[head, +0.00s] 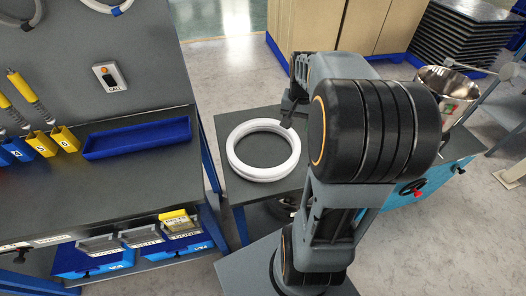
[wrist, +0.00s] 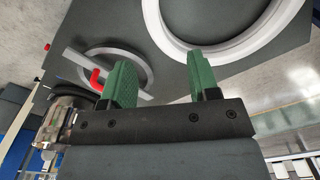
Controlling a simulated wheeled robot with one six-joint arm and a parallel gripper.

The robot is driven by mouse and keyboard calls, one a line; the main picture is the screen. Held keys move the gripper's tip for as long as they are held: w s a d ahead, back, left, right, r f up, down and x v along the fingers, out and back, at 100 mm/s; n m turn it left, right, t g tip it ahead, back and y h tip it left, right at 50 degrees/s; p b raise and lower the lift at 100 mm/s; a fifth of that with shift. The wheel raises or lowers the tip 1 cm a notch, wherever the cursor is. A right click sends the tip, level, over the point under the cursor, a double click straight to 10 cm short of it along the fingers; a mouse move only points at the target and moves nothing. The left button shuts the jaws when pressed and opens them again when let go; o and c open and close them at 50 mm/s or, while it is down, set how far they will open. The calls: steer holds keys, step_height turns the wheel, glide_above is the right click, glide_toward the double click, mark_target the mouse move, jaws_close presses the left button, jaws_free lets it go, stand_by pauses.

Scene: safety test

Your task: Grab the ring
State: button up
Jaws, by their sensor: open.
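A white ring (head: 236,159) lies flat on a dark grey table (head: 240,119) in the head view. It looks like a thick hoop, perhaps stacked in two layers. Part of the ring (wrist: 222,50) shows at the top of the wrist view, cut off by the frame. My gripper (wrist: 158,82) is open, with two green fingers set apart and nothing between them. The fingertips point toward the ring's near edge but appear apart from it. In the head view my arm covers the table's right side, and the gripper is mostly hidden behind it, close to the ring's right rim.
A workbench (head: 150,180) with a blue tray (head: 137,138) and yellow bins (head: 64,137) stands to the left. A metal bowl (head: 447,86) stands at the right. In the wrist view, a smaller grey ring-shaped part (wrist: 150,72) and a red handle (wrist: 96,80) lie near the left finger.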

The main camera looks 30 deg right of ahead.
steer(key=b, duration=0.1)
glide_above(294, 150)
steer(key=shift+m, duration=0.3)
steer(key=f, duration=0.8)
steer(key=shift+s+d+f, duration=0.25)
steer(key=shift+f, duration=0.05)
steer(key=shift+w+a+f+b, duration=0.1)
steer(key=shift+f+b, duration=0.25)
steer(key=shift+f, duration=1.15)
steer(key=shift+a+f+b, duration=0.1)
steer(key=shift+f+b, duration=0.2)
steer(key=shift+f, duration=1.2)
steer(key=shift+c, duration=0.4)
jaws_close()
